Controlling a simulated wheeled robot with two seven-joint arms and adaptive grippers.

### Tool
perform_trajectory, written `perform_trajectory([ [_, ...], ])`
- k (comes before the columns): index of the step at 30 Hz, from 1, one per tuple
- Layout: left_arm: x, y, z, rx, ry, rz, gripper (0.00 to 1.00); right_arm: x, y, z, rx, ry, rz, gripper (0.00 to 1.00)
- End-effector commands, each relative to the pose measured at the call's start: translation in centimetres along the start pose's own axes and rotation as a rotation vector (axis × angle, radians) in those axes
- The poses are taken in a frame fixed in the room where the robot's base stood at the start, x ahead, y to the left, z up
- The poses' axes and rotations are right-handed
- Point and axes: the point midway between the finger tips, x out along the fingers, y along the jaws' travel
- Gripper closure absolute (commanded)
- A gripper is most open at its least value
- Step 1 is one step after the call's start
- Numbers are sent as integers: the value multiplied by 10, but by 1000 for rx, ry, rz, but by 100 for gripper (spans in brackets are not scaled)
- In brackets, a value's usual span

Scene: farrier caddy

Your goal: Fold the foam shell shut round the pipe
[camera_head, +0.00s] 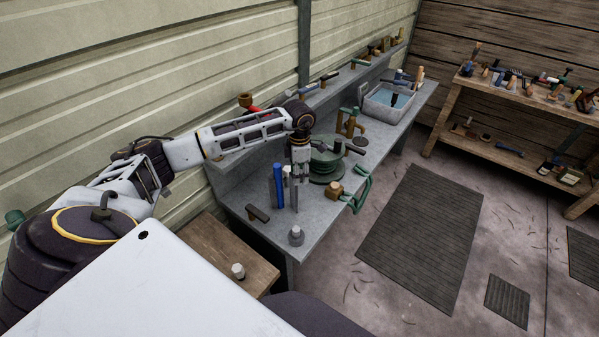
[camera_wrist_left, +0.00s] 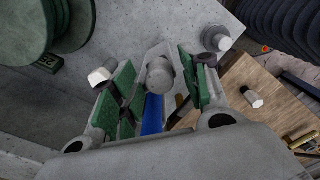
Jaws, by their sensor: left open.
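My left gripper (camera_head: 297,185) points down over the grey bench. In the left wrist view, its green-padded fingers (camera_wrist_left: 160,85) stand apart. Between them is a round grey end in a grey bracket (camera_wrist_left: 160,75), with a blue piece (camera_wrist_left: 152,115) beside it. In the head view an upright blue piece (camera_head: 278,184) stands on the bench just left of the fingers. It may be the foam shell or part of it; I cannot tell how far it wraps the pipe. The fingers partly hide this spot, and contact is unclear. My right gripper is in neither view.
A green round stand (camera_head: 326,165) is close to the right of the gripper. A grey knobbed piece (camera_head: 296,236) and a dark-headed tool (camera_head: 257,213) are on the bench's near end. A water basin (camera_head: 388,103) is farther back. A wooden side table (camera_head: 215,250) stands below left.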

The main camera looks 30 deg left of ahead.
Motion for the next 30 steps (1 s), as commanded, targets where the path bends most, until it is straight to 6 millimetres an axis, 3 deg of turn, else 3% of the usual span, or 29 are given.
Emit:
perform_trajectory([
  [3, 0, 0, 0, 0, 0, 0, 57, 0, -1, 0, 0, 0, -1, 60],
  [13, 0, 0, 0, 0, 0, 0, 99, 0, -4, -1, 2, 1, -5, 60],
  [30, 1, -3, -5, 99, 0, 1, 100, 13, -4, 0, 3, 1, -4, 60],
])
